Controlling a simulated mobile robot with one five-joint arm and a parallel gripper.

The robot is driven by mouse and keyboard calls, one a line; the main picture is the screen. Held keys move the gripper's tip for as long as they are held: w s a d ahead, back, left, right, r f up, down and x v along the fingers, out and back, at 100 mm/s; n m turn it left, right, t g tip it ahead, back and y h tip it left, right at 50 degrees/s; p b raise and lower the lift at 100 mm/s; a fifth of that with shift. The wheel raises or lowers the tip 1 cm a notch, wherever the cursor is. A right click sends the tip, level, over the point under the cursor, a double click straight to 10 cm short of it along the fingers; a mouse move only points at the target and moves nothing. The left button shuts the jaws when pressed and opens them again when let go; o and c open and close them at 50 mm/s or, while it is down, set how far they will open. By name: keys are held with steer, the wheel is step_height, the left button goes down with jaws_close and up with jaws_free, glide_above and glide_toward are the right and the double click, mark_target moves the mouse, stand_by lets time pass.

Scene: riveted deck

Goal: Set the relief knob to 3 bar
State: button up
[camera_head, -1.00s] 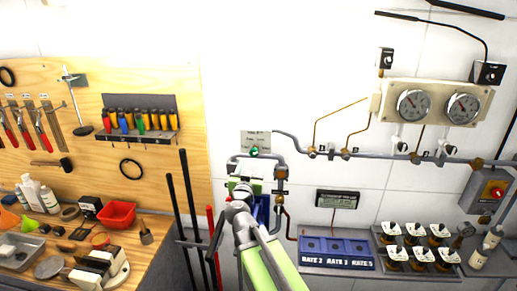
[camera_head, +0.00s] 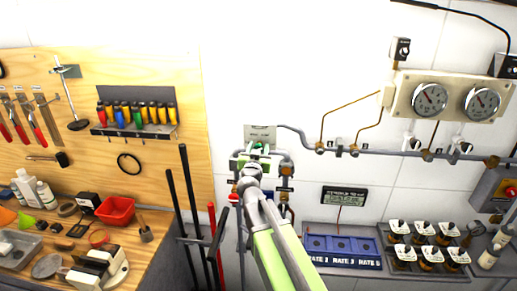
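A small green knob (camera_head: 258,147), which looks like the relief knob, sits on the pipework in front of a pale plate (camera_head: 260,132) on the white wall. Its pointer and any bar marks are too small to read. My gripper (camera_head: 251,165) is at the end of my green and grey arm, just below the knob in the picture. It covers part of the valve body behind it. I cannot tell whether it touches the knob, or whether its fingers are open or shut. Two round dial gauges (camera_head: 430,99) (camera_head: 482,103) sit on a beige panel at the upper right; their readings are not legible.
Grey pipes (camera_head: 380,152) run along the wall to the right. A blue tray (camera_head: 341,247) with rate labels and a rack of small jars (camera_head: 428,245) stand below. Dark upright bars (camera_head: 188,215) stand left of my arm. A tool board and cluttered bench are at far left.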

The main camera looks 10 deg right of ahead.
jaws_close()
